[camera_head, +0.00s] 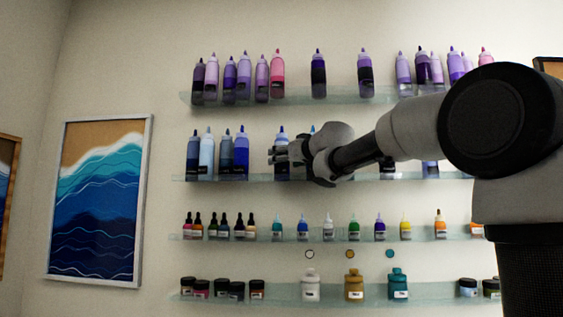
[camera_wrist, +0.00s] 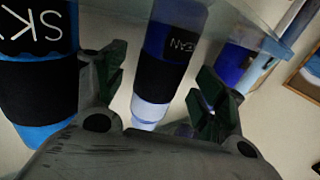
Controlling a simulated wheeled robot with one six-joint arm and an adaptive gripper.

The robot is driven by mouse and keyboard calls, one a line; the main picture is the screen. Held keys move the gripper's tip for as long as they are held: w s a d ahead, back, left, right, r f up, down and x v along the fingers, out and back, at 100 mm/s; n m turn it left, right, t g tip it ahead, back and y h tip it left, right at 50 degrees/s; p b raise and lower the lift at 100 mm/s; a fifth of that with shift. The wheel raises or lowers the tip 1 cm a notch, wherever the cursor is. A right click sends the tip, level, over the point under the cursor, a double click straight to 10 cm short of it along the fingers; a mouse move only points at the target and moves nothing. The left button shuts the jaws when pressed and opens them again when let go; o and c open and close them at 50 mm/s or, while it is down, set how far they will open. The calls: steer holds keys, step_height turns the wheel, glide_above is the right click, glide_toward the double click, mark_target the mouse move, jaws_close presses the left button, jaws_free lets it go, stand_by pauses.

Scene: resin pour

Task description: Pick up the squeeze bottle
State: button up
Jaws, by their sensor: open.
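A squeeze bottle (camera_head: 282,139) with a blue body and dark band stands upright on the second shelf from the top, partly hidden behind my gripper. My gripper (camera_head: 276,154) is open at this bottle. In the wrist view, the dark-banded bottle (camera_wrist: 165,85) shows between the two spread fingers of my gripper (camera_wrist: 161,64); its label is partly readable as "AN". Gaps show on both sides, and I see no grip on it. A brighter blue bottle (camera_wrist: 38,95), labelled "SK", stands close by at the left; its tip (camera_head: 312,128) shows above my gripper in the head view.
Several blue bottles (camera_head: 208,154) stand left on the same glass shelf (camera_head: 260,178). Purple bottles stand on the shelf above (camera_head: 340,95). Small droppers and jars fill the lower shelves (camera_head: 235,297). A wave picture (camera_head: 98,200) hangs at the left.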

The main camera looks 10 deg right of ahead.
steer(key=shift+x, duration=1.25)
steer(key=c, duration=1.3)
steer(key=shift+r, duration=0.1)
